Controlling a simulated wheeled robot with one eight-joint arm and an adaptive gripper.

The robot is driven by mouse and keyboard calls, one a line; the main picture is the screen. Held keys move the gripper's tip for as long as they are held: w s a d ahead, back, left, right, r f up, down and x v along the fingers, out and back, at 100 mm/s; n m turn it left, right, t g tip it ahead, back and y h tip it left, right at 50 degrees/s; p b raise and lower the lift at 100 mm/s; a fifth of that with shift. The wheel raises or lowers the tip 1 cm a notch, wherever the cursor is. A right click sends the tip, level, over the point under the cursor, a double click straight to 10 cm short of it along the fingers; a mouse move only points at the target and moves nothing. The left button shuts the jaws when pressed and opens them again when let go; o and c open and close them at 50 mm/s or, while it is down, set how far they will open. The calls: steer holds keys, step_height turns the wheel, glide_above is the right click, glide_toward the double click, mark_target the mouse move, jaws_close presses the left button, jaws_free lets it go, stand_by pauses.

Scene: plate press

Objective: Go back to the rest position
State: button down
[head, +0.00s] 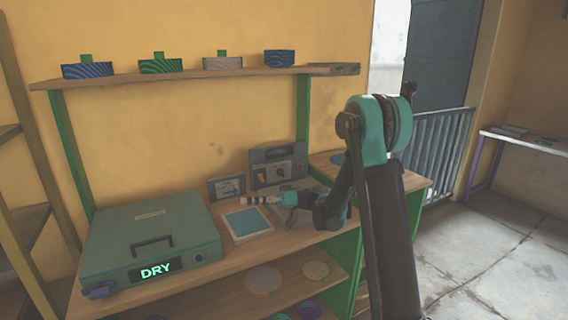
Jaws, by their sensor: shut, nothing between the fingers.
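My gripper (246,201) hangs over the wooden bench (215,272), at the end of my dark and teal arm. Its fingers point left and are shut with nothing between them. It is small in the picture, in front of the grey control box and above the blue-topped pad, apart from the press. The green press (150,228) sits on the bench at left, lid down, with a black handle and a lit sign reading DRY (155,271).
A grey control box (278,165) and small panel (227,188) stand behind a blue-topped pad (248,223). A wall shelf (190,75) carries patterned blocks. Round plates (263,280) lie on the lower shelf. Floor (500,280) at right is clear.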

steer(key=s+d+f+m+t+h, duration=0.3)
steer(key=s+d+f+m+h, duration=0.1)
steer(key=d, duration=0.7)
steer(key=s+d+f+m+t+h, duration=0.3)
steer(key=s+d+f+m+h, duration=0.2)
steer(key=d, duration=0.7)
steer(key=s+d+f+m+t+h, duration=0.3)
steer(key=s+d+f+h, duration=0.4)
steer(key=d, duration=0.5)
steer(key=s+m+h, duration=0.1)
steer(key=s+h, duration=0.1)
steer(key=s, duration=0.1)
steer(key=shift+s+f+m+t, duration=0.15)
steer(key=shift+m+t, duration=0.15)
steer(key=shift+t, duration=0.1)
